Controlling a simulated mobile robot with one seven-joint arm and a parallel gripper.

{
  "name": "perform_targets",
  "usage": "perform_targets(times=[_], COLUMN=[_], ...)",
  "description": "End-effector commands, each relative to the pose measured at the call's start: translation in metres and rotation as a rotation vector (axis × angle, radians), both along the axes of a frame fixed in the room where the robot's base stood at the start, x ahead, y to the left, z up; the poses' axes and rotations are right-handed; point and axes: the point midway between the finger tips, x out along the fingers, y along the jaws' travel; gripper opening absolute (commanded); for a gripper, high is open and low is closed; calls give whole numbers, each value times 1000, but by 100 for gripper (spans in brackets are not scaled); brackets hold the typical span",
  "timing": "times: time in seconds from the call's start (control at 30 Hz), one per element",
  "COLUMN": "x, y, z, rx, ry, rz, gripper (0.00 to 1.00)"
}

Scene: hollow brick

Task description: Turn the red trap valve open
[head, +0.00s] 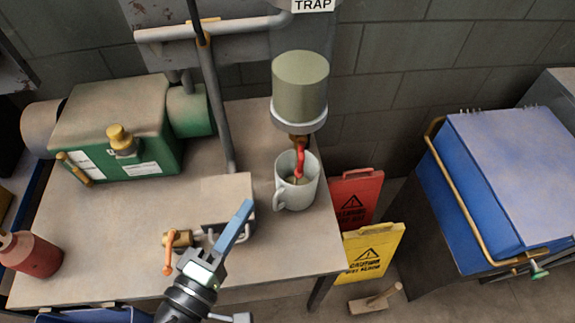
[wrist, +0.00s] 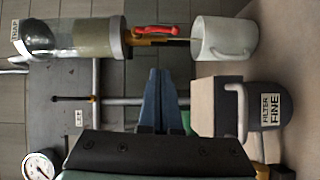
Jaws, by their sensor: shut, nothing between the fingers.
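The red trap valve lever (head: 299,158) is below the olive trap bowl (head: 300,85), under the TRAP sign (head: 313,5). In the wrist view, which is turned sideways, the red lever (wrist: 157,30) lies roughly along the brass outlet. A white mug (head: 297,183) stands under the outlet; a thin tan line runs from the outlet toward the mug in the wrist view. My gripper (head: 246,207) has its blue fingers shut and empty. It is to the lower left of the mug and lever, apart from both. Its fingertips (wrist: 160,72) point toward the trap side.
A grey block (head: 225,190) with a dark FILTER FINE cylinder (wrist: 268,112) sits by my gripper. An orange-lever valve (head: 168,252) is left of it. A green compressor (head: 120,125) stands at the back left. A grey pipe (head: 217,105) rises between compressor and trap.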

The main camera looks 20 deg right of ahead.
Motion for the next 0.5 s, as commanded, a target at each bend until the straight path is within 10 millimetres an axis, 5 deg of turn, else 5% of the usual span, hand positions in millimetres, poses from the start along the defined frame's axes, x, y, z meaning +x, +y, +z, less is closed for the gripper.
perform_targets(times=[0.33,0.5], x=[48,43], y=[-59,-83], z=[0,-4], rx=[-1,0], ry=[-1,2], rz=[-4,-4], gripper=[0,0])
